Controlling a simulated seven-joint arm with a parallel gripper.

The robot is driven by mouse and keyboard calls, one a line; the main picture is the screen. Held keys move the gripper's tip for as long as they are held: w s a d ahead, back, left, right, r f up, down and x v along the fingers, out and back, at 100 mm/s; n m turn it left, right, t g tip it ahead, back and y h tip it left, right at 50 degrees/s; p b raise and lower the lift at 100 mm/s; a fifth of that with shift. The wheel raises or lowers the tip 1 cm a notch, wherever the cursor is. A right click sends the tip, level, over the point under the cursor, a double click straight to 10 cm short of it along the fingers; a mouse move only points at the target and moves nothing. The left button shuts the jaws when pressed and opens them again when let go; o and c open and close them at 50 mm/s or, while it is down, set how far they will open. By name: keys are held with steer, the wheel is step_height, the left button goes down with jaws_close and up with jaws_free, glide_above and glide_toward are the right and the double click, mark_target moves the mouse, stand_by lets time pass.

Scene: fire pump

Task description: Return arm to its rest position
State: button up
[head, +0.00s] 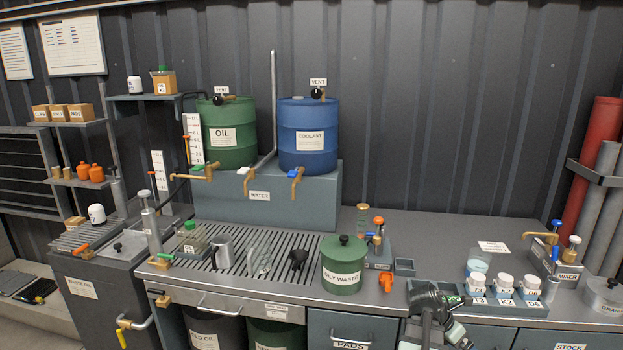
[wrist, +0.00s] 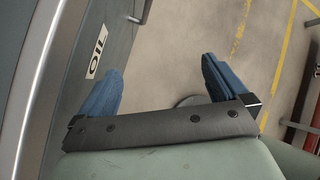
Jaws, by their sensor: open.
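My gripper shows in the wrist view (wrist: 160,88) with its two blue fingers spread wide apart and nothing between them. Beyond the fingers are a grey cabinet front with an OIL label (wrist: 96,52) on the left and the bare floor. In the head view, part of my arm (head: 435,305) is folded low at the front edge of the bench, beside the row of small labelled jars (head: 503,287). The fingertips cannot be made out in the head view.
The bench edge (wrist: 45,60) runs close along the left of the wrist view. The floor (wrist: 200,45) is open.

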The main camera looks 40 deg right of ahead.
steer(key=w+a+f+m+y, duration=0.15)
steer(key=w+a+f, duration=0.25)
steer(key=a+f, duration=0.45)
steer(key=w+a+f+m+t+y, duration=0.1)
steer(key=w+a+f+m, duration=0.25)
steer(key=a+f, duration=0.5)
steer(key=w+a+f+m+y, duration=0.1)
steer(key=w+a+f, duration=0.5)
steer(key=a, duration=0.5)
steer(key=s+a+f+m+g+y, duration=0.1)
steer(key=s+a+f+m, duration=0.4)
steer(key=a, duration=0.8)
steer(key=s+a+f+m+g+y, duration=0.1)
steer(key=s+a+f+m, duration=0.3)
steer(key=s+a+f, duration=0.6)
steer(key=a, duration=0.2)
steer(key=shift+s+a+f+m+g, duration=0.2)
steer(key=shift+s+a+m+g, duration=0.1)
steer(key=shift+a+m, duration=0.1)
